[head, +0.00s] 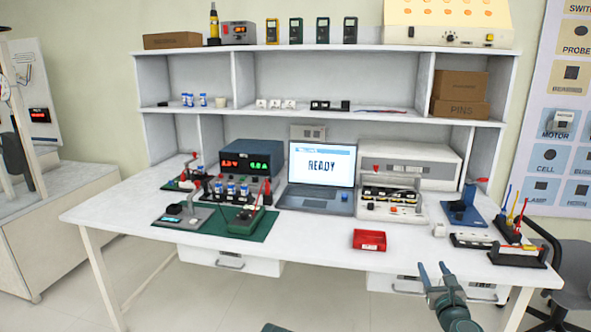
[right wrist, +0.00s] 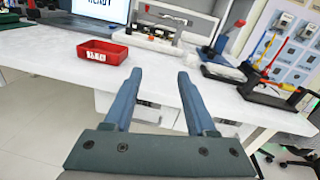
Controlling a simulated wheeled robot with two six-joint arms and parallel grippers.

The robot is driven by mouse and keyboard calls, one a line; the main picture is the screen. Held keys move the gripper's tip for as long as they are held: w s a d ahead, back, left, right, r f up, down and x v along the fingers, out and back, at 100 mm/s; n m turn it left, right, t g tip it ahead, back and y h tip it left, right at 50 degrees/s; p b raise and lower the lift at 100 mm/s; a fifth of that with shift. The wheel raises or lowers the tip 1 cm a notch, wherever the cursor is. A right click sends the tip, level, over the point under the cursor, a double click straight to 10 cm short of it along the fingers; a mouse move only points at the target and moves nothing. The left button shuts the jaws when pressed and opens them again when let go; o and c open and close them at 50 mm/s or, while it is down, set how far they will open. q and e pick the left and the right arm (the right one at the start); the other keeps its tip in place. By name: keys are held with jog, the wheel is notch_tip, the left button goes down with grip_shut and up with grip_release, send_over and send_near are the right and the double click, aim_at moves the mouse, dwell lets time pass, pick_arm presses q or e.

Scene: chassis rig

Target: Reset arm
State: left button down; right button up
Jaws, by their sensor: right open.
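My right gripper (head: 433,270) is in front of the table's front edge at the lower right of the head view. In the right wrist view its two blue-grey fingers (right wrist: 158,80) stand wide apart with nothing between them. It is open and empty, apart from everything on the bench. My left gripper does not show in the head view; only a small dark piece shows at the bottom edge, and I cannot tell what it is.
A white bench (head: 320,236) holds a red tray (head: 369,240), a laptop (head: 320,170), a chassis rig (head: 392,195), a blue stand (head: 463,208) and a green mat (head: 262,226) with devices. A chair (head: 572,270) stands at right. The bench's front middle is clear.

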jog(key=s+a+f+n+g+y, duration=0.1)
jog(key=a+f+n+g+y, duration=0.25)
jog(key=a+n, duration=0.65)
jog(key=a+f+n+g+y, duration=0.2)
jog(key=a+f+n+y, duration=0.45)
jog(key=a, duration=0.65)
jog(key=s+a+f+n+g+h, duration=0.1)
jog(key=s+a+f+n+g, duration=0.45)
jog(key=s+a+n, duration=0.35)
jog(key=s+d+f+n+g+h, duration=0.1)
jog(key=s+f+n+g+h, duration=0.25)
jog(key=s+n, duration=0.3)
jog(key=s+d+f+n+g+h, duration=0.1)
jog(key=s+f+n+g+h, duration=0.1)
jog(key=s+n+g+h, duration=0.45)
notch_tip(320, 180, up, 27)
jog(key=w+n+t+y+p, duration=0.1)
jog(key=t+y+p, duration=0.1)
jog(key=p, duration=2.5)
jog(key=shift+w+t, duration=0.2)
jog(key=shift+t, duration=0.4)
jog(key=shift+f, duration=0.1)
